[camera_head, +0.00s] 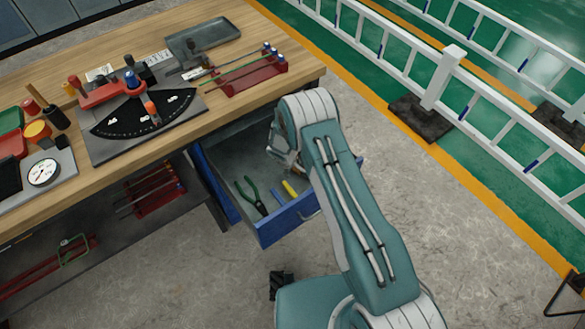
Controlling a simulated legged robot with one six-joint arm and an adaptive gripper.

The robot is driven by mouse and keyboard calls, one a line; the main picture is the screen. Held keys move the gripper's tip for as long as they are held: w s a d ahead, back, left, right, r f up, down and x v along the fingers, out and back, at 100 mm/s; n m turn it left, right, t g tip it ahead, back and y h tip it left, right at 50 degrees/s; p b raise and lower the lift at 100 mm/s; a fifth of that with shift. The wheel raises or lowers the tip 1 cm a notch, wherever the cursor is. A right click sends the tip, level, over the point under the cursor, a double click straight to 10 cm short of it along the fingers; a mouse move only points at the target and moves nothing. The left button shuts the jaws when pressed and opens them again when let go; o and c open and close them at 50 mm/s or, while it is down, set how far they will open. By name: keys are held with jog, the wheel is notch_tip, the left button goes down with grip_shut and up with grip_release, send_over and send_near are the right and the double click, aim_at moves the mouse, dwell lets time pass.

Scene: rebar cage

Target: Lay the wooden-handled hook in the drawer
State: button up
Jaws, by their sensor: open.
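The blue drawer (285,222) is pulled out below the right end of the workbench. Green-handled pliers (249,193) lie inside it, with a yellow-handled tool (290,188) and a small blue item near the front. I cannot make out the wooden-handled hook for certain in this view. My gripper (284,158) hangs below the bent end of my arm, over the right part of the drawer. It is small and partly hidden by the arm, and its jaws look open. The arm also hides the drawer's right side.
The wooden workbench (225,110) holds a black angle gauge (140,112), a grey tray (205,38), a red rack of rods (250,75) and a dial gauge (43,172). White railings (440,78) stand at the right. Bare concrete floor lies before the drawer.

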jog(key=v, duration=1.2)
jog(key=s+d+r+m, duration=0.2)
jog(key=d+r, duration=0.2)
jog(key=r, duration=0.6)
jog(key=s+d+r+m+t, duration=0.1)
jog(key=s+d+r, duration=0.15)
jog(key=r, duration=0.65)
jog(key=s+d+r+m, duration=0.2)
jog(key=d+r, duration=0.2)
jog(key=r, duration=0.6)
jog(key=s+d+r+m, duration=0.1)
jog(key=s+r, duration=0.2)
jog(key=s, duration=0.4)
jog(key=s+d+r+m+t+y, duration=0.1)
jog(key=s+r, duration=0.3)
jog(key=s, duration=0.4)
jog(key=s+d+r+m+t+y, duration=0.1)
jog(key=s+d+r+m, duration=0.2)
jog(key=s, duration=0.5)
jog(key=shift+d+r, duration=0.25)
jog(key=shift+r, duration=0.35)
